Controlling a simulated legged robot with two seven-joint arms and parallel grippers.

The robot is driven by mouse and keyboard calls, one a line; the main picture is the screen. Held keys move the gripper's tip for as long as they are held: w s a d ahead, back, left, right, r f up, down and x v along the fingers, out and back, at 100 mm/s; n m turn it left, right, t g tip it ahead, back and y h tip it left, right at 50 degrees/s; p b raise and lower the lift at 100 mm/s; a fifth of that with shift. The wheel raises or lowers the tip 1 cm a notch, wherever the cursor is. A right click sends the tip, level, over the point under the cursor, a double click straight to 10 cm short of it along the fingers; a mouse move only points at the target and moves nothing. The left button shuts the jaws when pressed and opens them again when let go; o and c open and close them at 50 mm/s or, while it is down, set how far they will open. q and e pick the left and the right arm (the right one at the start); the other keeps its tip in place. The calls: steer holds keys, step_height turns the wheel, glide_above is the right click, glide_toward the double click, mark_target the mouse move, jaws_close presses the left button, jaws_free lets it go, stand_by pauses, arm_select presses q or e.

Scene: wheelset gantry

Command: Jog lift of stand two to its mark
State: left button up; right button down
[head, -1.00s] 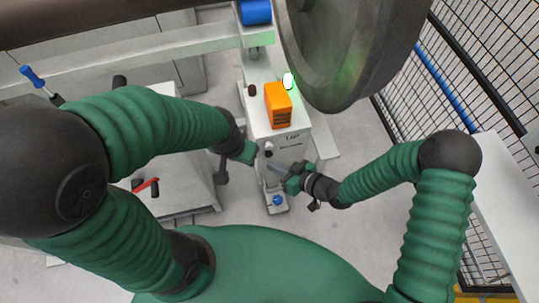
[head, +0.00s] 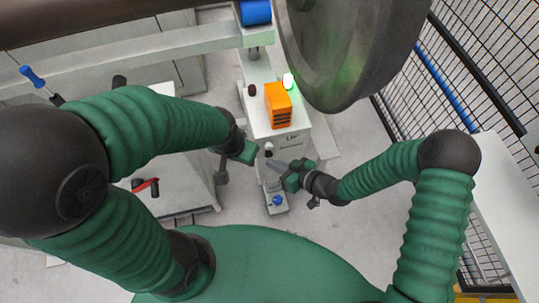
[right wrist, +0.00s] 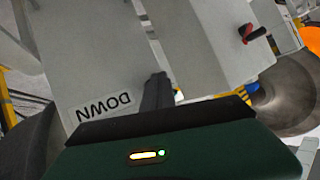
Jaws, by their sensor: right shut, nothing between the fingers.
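The grey lift stand (head: 290,146) is in the middle of the head view, with an orange box (head: 278,105) on top and an "UP" label (head: 292,136) on its face. A small dark knob (head: 268,148) shows on its front. My right gripper (head: 275,164) is shut and empty, its tip just below that knob; I cannot tell whether they touch. In the right wrist view its dark fingers (right wrist: 156,92) are in front of a grey panel beside an upside-down "DOWN" label (right wrist: 103,106). My left gripper (head: 248,152) is left of the stand; its fingers are unclear.
A large steel wheel (head: 345,50) overhangs the stand at its upper right. A blue knob (head: 277,200) is low at the stand's foot. A grey cabinet with a red handle (head: 147,186) stands at left. A mesh fence (head: 490,60) and white table (head: 505,200) are at right.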

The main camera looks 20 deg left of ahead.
steer(key=shift+w+a, duration=0.25)
steer(key=shift+w, duration=0.2)
stand_by(1.6)
steer(key=shift+s, duration=0.1)
stand_by(4.2)
steer(key=shift+s+d, duration=0.5)
steer(key=shift+s, duration=0.2)
steer(key=shift+s+d+p, duration=0.25)
steer(key=shift+s+d, duration=0.5)
steer(key=shift+s, duration=0.3)
steer(key=shift+s+d+p, duration=0.25)
steer(key=shift+s+d, duration=0.45)
steer(key=shift+s, duration=0.3)
